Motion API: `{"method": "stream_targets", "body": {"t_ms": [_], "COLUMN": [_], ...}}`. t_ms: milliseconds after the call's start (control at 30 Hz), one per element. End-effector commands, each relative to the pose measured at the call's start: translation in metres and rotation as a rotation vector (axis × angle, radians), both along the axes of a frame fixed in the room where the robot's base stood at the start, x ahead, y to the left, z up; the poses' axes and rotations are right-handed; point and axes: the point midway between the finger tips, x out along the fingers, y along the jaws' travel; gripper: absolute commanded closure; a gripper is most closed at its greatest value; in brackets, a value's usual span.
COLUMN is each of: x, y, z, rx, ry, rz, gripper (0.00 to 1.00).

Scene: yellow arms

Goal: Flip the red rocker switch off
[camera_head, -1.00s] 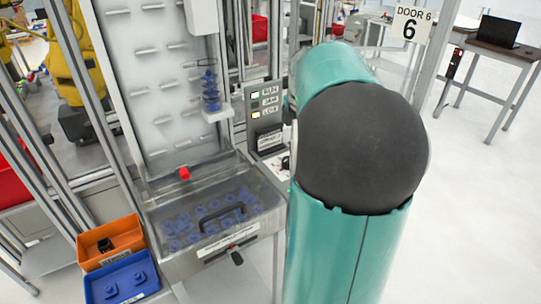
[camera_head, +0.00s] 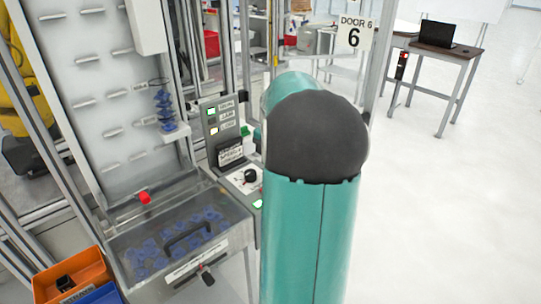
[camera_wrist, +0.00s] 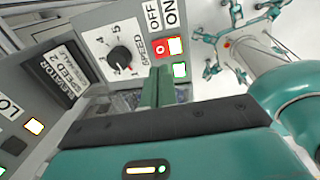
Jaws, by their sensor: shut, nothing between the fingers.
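The red rocker switch (camera_wrist: 160,48) shows in the wrist view on a grey control panel, under the OFF and ON labels. Its red face carries a white ring mark, and a bright white, red-edged part lies just to its right. My gripper (camera_wrist: 160,72) is shut and empty. Its teal fingers point up the picture, with their tips just below the switch; I cannot tell whether they touch it. A green-lit lamp (camera_wrist: 180,70) sits right of the fingertips. In the head view my arm covers the switch and the gripper.
A black speed knob (camera_wrist: 120,57) is left of the switch; it also shows in the head view (camera_head: 250,176). A tilted sign (camera_wrist: 60,75) stands further left. A clear-lidded bin (camera_head: 180,240) of blue parts and an orange bin (camera_head: 75,278) are left. Open floor lies right.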

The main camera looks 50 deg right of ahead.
Motion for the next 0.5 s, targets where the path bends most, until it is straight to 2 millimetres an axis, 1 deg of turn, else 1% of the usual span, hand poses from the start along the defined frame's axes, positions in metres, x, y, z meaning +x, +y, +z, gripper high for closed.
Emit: {"method": "stream_targets", "body": {"t_ms": [33,100,300,400,500], "x": [0.001,0.002,0.006,0.008,0.009], "y": [0.0,0.0,-0.001,-0.002,-0.002], "z": [-0.011,-0.025,-0.059,-0.07,-0.076], "rx": [0.004,0.004,0.002,0.001,0.0], "ry": [0.002,0.002,0.001,0.001,0.001], "rz": [0.0,0.0,-0.001,-0.001,0.0], "gripper": [1.0,1.0,1.0,1.0,1.0]}}
